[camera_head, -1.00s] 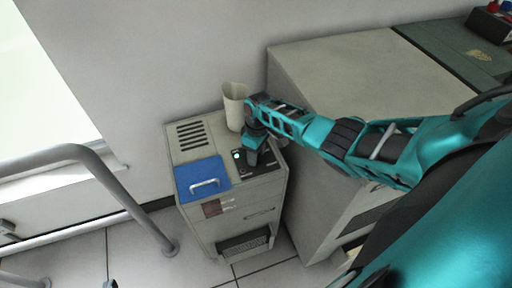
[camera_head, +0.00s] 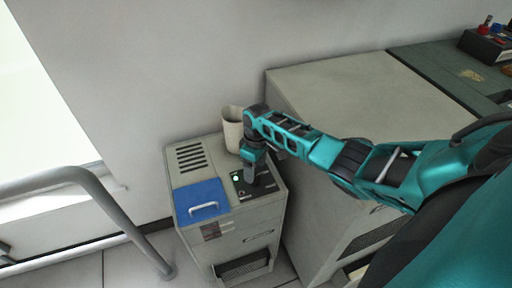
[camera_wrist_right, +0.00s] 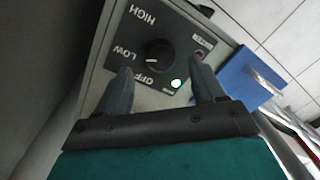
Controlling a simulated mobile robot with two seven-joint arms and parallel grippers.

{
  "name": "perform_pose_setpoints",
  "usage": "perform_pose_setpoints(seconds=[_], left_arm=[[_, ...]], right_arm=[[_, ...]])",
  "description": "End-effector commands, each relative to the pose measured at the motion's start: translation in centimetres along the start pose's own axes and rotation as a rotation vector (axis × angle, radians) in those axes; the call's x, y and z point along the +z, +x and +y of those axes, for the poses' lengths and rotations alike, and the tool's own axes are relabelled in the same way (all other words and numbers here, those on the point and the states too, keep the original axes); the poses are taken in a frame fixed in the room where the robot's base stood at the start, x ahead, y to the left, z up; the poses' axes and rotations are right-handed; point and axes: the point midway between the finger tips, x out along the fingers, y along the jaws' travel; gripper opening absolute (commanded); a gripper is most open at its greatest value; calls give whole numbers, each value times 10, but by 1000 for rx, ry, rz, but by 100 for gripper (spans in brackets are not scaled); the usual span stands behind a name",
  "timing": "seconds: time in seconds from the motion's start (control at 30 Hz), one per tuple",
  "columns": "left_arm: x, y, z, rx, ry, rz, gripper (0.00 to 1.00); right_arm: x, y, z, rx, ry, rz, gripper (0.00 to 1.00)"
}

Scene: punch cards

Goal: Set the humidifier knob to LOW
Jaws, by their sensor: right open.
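The humidifier (camera_head: 262,215) is a pale grey floor cabinet with a black control panel on top. In the right wrist view its round black knob (camera_wrist_right: 160,52) sits among the labels HIGH, LOW and OFF. The knob's short white mark lies on its left side, facing roughly toward LOW. A green light (camera_wrist_right: 176,83) glows beside OFF; it also shows in the head view (camera_head: 236,179). My right gripper (camera_head: 251,182) points down at the panel and hides the knob in the head view. Its fingers (camera_wrist_right: 162,70) are open, one on each side of the knob; contact cannot be told. My left gripper is not in view.
A blue lid (camera_head: 200,192) with a white handle is on the humidifier's left top. A cream cup-like container (camera_head: 232,130) stands at its back, close to my right wrist. A large grey cabinet (camera_head: 330,90) is at right. A grey tubular rail (camera_head: 115,205) is at left.

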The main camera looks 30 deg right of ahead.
Motion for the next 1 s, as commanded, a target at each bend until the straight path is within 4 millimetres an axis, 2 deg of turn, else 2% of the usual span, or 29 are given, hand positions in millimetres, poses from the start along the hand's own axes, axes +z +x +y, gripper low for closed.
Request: perform_pose_setpoints(seconds=[0.3,0.43,0.6,1.0], left_arm=[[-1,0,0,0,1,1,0],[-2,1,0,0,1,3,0],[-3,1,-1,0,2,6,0],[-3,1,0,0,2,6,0]], right_arm=[[0,-61,0,1,0,2,69],[0,-79,0,1,-1,0,69],[0,-89,0,-1,0,-1,69],[0,-89,0,-1,0,-1,69]])
